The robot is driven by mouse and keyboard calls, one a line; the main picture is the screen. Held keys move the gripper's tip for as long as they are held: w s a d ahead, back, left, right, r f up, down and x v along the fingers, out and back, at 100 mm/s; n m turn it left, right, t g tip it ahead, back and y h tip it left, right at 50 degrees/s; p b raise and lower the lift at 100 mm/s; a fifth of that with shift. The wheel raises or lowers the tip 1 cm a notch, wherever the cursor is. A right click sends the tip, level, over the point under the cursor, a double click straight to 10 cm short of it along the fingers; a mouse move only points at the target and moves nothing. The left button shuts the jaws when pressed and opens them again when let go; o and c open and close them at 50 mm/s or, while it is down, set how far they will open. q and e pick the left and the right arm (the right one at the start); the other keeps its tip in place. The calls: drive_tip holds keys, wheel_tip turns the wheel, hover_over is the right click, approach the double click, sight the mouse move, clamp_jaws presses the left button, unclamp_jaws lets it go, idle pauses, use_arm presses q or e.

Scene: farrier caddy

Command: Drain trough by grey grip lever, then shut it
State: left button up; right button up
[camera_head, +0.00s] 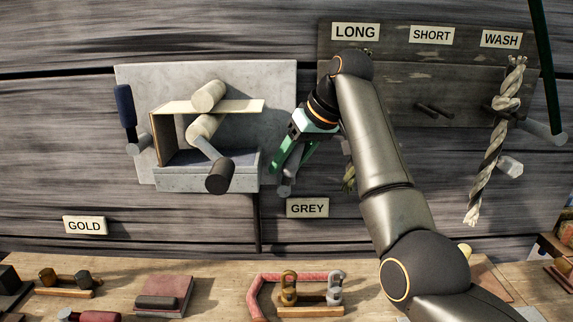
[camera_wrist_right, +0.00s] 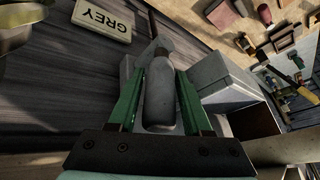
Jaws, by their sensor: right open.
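The trough (camera_head: 205,181) is a grey box on a pale wall panel, with a dark surface showing inside. A grey lever (camera_head: 287,187) hangs at its right side, above the GREY sign (camera_head: 307,208). My right gripper (camera_head: 283,165), with green fingers, is at that lever and hides its upper part. In the right wrist view the rounded grey grip (camera_wrist_right: 160,95) lies between the open fingers (camera_wrist_right: 158,85), with a gap visible on either side. My left gripper is in neither view.
A black-ended handle (camera_head: 219,177) sticks out before the trough, and a blue grip (camera_head: 126,106) stands at left. A twisted rope (camera_head: 494,140) hangs at right. Below, a wooden bench (camera_head: 215,290) holds several small items, including a red horseshoe-like piece (camera_head: 262,298).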

sight(302, 143)
drive_tip(key=b+v, duration=0.1)
drive_tip(key=v, duration=0.9)
drive_tip(key=shift+d, duration=0.1)
drive_tip(key=shift+b+v, duration=0.4)
drive_tip(key=shift+v, duration=0.4)
drive_tip(key=shift+c, duration=0.3)
